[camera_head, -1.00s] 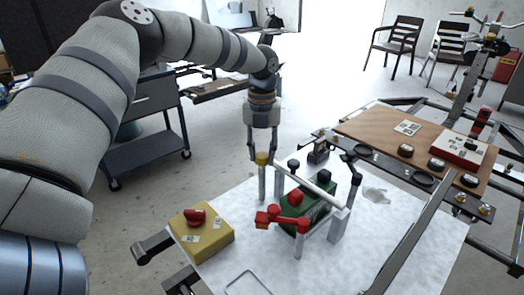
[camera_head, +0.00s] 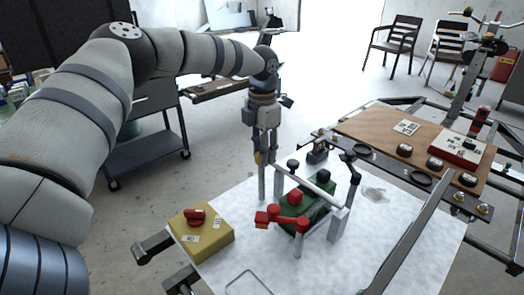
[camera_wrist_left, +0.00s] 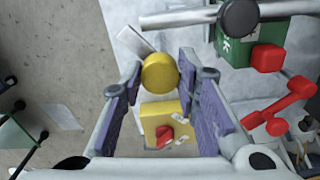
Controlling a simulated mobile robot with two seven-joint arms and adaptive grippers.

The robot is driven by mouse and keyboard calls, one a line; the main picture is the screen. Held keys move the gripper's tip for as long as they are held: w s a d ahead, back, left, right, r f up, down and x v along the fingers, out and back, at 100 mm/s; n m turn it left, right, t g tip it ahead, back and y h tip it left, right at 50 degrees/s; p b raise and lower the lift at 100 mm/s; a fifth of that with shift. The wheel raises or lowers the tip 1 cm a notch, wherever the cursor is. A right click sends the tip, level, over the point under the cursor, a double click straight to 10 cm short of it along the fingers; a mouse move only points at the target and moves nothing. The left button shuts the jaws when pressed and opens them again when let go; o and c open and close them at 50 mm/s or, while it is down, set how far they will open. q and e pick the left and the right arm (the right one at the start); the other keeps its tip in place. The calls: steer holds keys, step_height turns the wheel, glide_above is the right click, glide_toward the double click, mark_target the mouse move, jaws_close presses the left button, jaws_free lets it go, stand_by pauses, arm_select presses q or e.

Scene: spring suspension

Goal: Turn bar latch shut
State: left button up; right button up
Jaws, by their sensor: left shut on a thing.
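A post with a yellow knob (camera_head: 257,158) stands upright at the left back of the white table top. My left gripper (camera_head: 264,158) is at the top of this post, shut on the yellow knob and partly hiding it. In the wrist view the round yellow knob (camera_wrist_left: 160,73) sits between the two fingertips, seen from above. A pale bar (camera_head: 318,188) runs beside the post, across a green box (camera_head: 318,211) with red and black knobs. I cannot tell which part is the latch's catch. My right gripper is not in view.
A yellow box (camera_head: 207,240) with a red knob stands at the front left of the table top. Red jointed parts (camera_head: 283,220) lie in front of the green box. A wooden board (camera_head: 405,140) on a frame is at the right.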

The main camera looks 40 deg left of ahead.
arm_select(q)
steer(key=m, duration=0.3)
steer(key=shift+m, duration=0.3)
steer(key=shift+d+m, duration=0.1)
steer(key=shift+m, duration=1.7)
steer(key=o, duration=1.2)
steer(key=shift+c, duration=0.2)
step_height(320, 180, up, 12)
